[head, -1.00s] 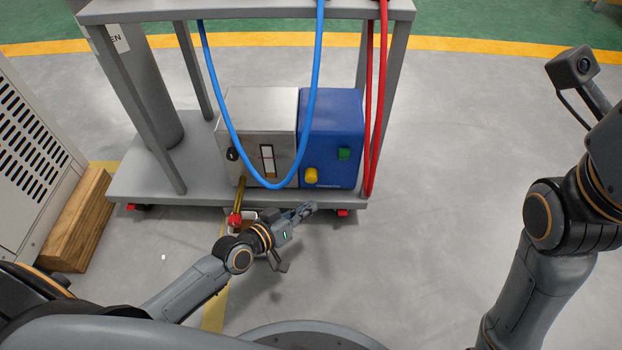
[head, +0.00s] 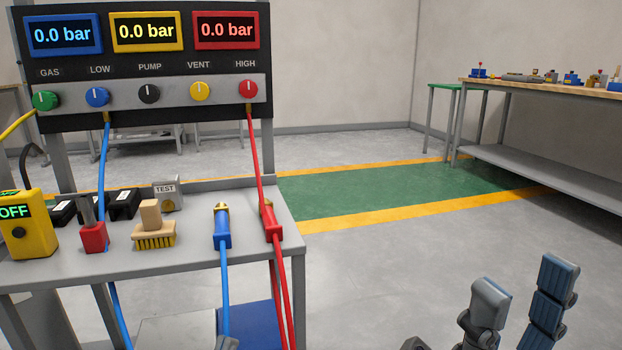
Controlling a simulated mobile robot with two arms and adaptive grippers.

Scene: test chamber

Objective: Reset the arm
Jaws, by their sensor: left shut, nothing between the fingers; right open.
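My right gripper (head: 525,280) is at the bottom right of the head view, its two grey-blue fingers pointing up and spread apart. It is empty, over the grey floor and well to the right of the cart. Most of both arms is out of view.
The cart top (head: 190,255) holds a yellow meter (head: 28,228), a red-based tool (head: 93,237), a brush (head: 154,235), and blue (head: 222,228) and red (head: 271,222) hose ends. A gauge panel (head: 150,60) stands behind. A workbench (head: 540,90) is at the far right; the floor between is clear.

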